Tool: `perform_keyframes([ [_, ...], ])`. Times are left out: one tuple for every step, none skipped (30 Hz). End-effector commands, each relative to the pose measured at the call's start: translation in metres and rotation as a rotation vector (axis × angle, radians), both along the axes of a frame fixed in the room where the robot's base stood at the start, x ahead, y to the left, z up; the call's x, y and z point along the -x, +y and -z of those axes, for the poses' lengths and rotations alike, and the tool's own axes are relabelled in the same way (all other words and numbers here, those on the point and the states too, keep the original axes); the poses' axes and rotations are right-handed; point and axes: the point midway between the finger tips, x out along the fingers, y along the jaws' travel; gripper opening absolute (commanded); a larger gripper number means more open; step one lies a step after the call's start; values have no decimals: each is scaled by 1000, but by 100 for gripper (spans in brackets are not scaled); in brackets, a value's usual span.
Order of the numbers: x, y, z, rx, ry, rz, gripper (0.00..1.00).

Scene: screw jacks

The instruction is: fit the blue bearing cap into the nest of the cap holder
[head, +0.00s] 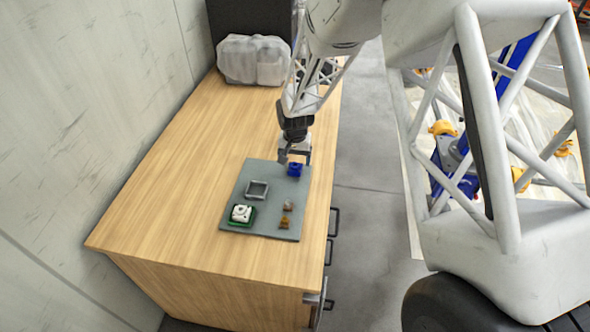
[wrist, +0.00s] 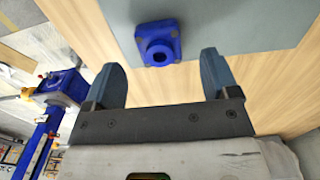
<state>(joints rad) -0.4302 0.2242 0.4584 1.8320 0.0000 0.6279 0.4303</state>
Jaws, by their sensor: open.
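The blue bearing cap (head: 294,170) sits on the grey mat at its far right part. In the wrist view the blue cap (wrist: 158,32) has a square flange and a round boss with a hole. My gripper (head: 294,154) is just behind and above the cap. In the wrist view my gripper (wrist: 161,70) is open and empty, its two fingers apart, with the cap ahead between their tips and no contact visible. A grey square frame with an open middle (head: 248,190), which looks like the cap holder, lies on the mat left of the cap.
The grey mat (head: 268,206) lies on a wooden bench (head: 175,190). A white part on a green base (head: 241,214) is at its near left. Small brown (head: 288,206) and orange (head: 285,222) parts are at the right. A wrapped bundle (head: 252,60) is at the back.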

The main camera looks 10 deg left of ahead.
Motion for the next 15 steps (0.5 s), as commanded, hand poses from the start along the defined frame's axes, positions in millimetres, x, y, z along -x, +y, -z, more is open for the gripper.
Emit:
perform_keyframes([
  [1,-1,7,1,1,0,81],
  [1,-1,10,1,1,0,81],
  [1,-1,14,1,1,0,81],
  [1,-1,17,1,1,0,81],
  [1,-1,20,1,1,0,81],
  [1,-1,23,0,1,0,81],
  [0,-1,25,0,0,0,81],
  [0,-1,26,0,0,0,81],
  [0,0,27,0,0,0,81],
  [0,0,27,0,-1,0,81],
  [0,0,28,0,-1,0,81],
  [0,0,28,0,-1,0,81],
  [0,0,28,0,-1,0,81],
  [0,0,27,0,-1,0,81],
  [0,0,27,0,-1,0,81],
])
